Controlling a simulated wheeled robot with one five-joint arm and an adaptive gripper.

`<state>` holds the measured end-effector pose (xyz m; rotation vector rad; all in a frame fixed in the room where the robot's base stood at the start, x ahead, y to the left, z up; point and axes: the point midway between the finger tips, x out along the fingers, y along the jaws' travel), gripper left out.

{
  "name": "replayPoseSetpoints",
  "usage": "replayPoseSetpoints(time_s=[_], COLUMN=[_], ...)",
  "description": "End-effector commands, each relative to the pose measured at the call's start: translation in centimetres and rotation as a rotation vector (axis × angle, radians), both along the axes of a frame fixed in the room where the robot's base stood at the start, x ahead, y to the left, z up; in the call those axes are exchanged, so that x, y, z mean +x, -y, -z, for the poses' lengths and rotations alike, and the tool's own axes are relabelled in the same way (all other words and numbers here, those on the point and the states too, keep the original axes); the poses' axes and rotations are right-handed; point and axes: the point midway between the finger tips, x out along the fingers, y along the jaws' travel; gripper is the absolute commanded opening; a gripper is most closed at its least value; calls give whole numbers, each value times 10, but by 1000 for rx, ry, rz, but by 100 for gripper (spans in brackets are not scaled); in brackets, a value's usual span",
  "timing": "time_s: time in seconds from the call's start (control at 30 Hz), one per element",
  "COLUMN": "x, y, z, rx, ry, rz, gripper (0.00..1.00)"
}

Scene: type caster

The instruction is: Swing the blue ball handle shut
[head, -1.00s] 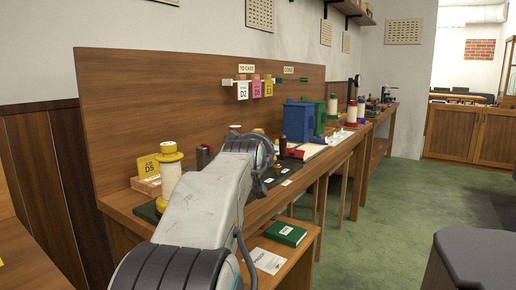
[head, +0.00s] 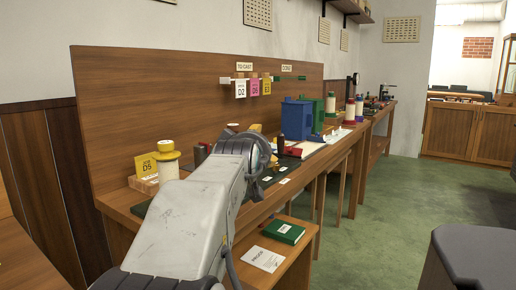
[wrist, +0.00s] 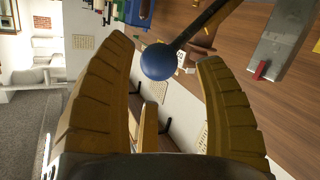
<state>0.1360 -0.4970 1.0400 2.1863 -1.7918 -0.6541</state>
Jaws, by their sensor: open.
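The blue ball handle (wrist: 158,62) shows in the wrist view as a round blue ball on the end of a dark rod (wrist: 205,25). The rod runs from the ball to the upper right. My gripper (wrist: 165,53) is open, with one yellow-brown finger to the left of the ball and one to the right. The ball appears in the gap near the fingertips, with space on both sides. I cannot tell how deep it sits between them. In the head view my arm hides my gripper, and I cannot make out the ball there.
The wooden bench (head: 290,192) runs along the wall with a tall back board (head: 160,95). A blue box (head: 297,118) and a yellow-capped spool (head: 167,163) stand on it. A green book (head: 284,232) lies on the lower shelf. Green floor (head: 375,210) is open to the right.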

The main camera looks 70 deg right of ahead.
Motion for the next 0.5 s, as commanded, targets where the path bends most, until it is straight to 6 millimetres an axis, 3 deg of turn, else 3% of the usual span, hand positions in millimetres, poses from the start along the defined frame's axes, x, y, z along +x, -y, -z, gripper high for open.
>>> replayPoseSetpoints(time_s=[0.2, 0.5], x=[-6, -12], y=[-37, -70], z=[-8, -13], rx=[-3, 1], ry=[0, -2], rz=[1, 2], gripper=[64, 64])
